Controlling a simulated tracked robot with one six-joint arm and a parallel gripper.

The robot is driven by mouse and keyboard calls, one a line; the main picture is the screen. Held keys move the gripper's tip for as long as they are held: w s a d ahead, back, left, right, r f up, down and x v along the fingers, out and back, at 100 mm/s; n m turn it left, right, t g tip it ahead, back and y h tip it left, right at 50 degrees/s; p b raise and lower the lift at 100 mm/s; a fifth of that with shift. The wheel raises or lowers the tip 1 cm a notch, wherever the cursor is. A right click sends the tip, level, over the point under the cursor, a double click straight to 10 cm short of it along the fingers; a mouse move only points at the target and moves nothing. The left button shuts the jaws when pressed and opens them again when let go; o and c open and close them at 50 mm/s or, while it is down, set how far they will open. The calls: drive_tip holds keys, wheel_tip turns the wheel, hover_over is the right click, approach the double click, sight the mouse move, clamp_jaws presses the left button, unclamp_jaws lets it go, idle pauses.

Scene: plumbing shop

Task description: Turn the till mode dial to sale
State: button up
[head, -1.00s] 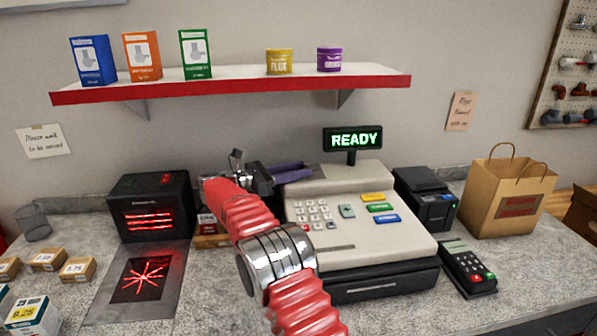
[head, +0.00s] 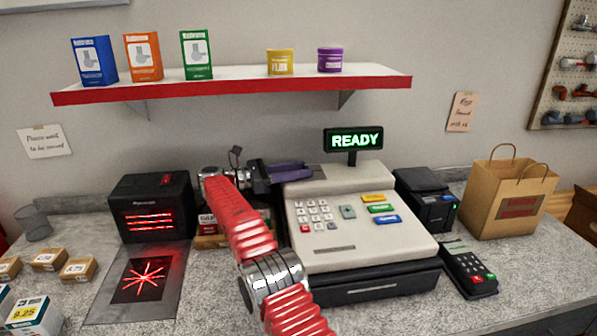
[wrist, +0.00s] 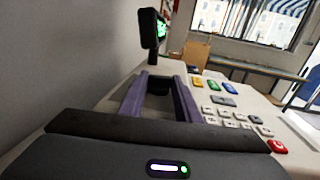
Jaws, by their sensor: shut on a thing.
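The cream till (head: 350,205) stands on the counter, with a keypad and coloured keys on its sloping top. Its display (head: 353,139) reads READY in green; in the wrist view the display (wrist: 152,30) is seen from the side. My gripper (head: 303,171) is at the till's upper left part. Its purple fingers also show in the wrist view (wrist: 160,80), reaching onto the till top with a dark piece between their tips.
A black scanner box (head: 150,207) with red lights stands left of my arm. A receipt printer (head: 426,200), a card terminal (head: 469,270) and a paper bag (head: 510,200) stand to the right. A red-edged shelf (head: 230,87) hangs above.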

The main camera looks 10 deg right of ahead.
drive_tip(key=shift+w+r, duration=0.1)
idle(0.3)
drive_tip(key=o, duration=1)
drive_tip(key=shift+o, duration=0.2)
drive_tip(key=shift+s+d+n+t+y, duration=0.1)
drive_tip(key=shift+s+n+t+y, duration=0.2)
drive_tip(key=shift+n+t, duration=0.6)
drive_tip(key=shift+s+d+n+t+y, duration=0.1)
drive_tip(key=shift+n+t+y, duration=0.4)
drive_tip(key=shift+t, duration=0.75)
drive_tip(key=shift+s+n+t+y, duration=0.2)
drive_tip(key=shift+n+t+y, duration=0.1)
drive_tip(key=shift+n+t, duration=0.65)
